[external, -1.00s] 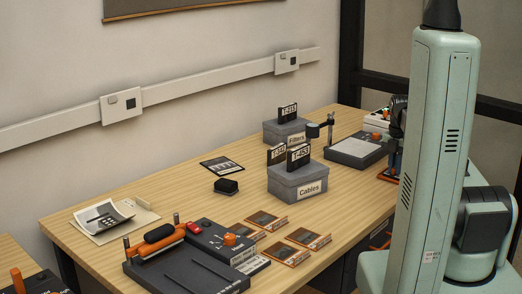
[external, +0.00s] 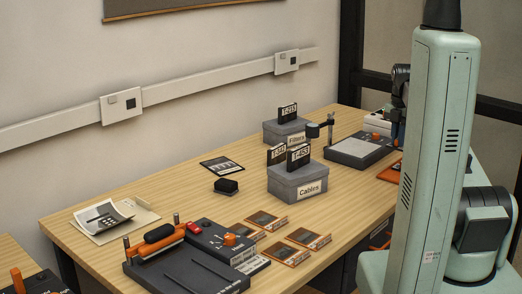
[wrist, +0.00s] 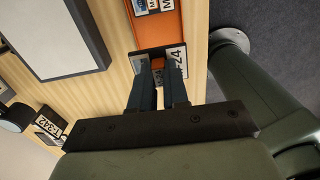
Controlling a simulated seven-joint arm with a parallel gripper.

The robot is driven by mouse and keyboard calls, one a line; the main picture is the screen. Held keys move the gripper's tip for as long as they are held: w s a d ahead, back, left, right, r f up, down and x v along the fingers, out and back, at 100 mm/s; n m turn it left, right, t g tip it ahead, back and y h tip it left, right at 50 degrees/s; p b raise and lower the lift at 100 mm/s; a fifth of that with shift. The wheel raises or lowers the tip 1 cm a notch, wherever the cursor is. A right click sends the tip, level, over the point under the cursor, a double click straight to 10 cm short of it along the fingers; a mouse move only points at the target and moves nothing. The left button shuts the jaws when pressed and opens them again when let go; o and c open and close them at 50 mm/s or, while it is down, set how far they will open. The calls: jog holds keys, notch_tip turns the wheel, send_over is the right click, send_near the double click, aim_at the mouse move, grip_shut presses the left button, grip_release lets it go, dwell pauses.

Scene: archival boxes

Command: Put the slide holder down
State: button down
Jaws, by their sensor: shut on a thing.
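My gripper (wrist: 160,75) is shut on a small black slide holder with white label faces (wrist: 176,61), seen at the fingertips in the wrist view. Part of its label is covered by the fingers. An orange tray (wrist: 172,28) lies beyond the fingertips, with labelled pieces in it. The tray also shows in the external view (external: 389,173), at the right side of the table. There my gripper is partly hidden behind my own pale green body, above the tray's area. The held slide holder cannot be made out in the external view.
A grey box marked Cables (external: 297,186) and one marked Filters (external: 284,131) carry upright labelled black holders. A light panel (external: 357,147) stands beside the tray. Wooden-framed slides (external: 309,237) lie at the table's front. Bare wood (external: 185,185) shows at the left.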

jog(key=w+a+n, duration=0.3)
jog(key=a, duration=1.3)
jog(key=w+a+n, duration=0.2)
jog(key=w+a, duration=0.1)
jog(key=a, duration=1.4)
jog(key=n, duration=0.9)
send_over(114, 219)
jog(key=shift+m, duration=0.3)
jog(key=shift+s+d+f, duration=0.1)
jog(key=shift+f, duration=4.7)
jog(key=shift+f, duration=0.1)
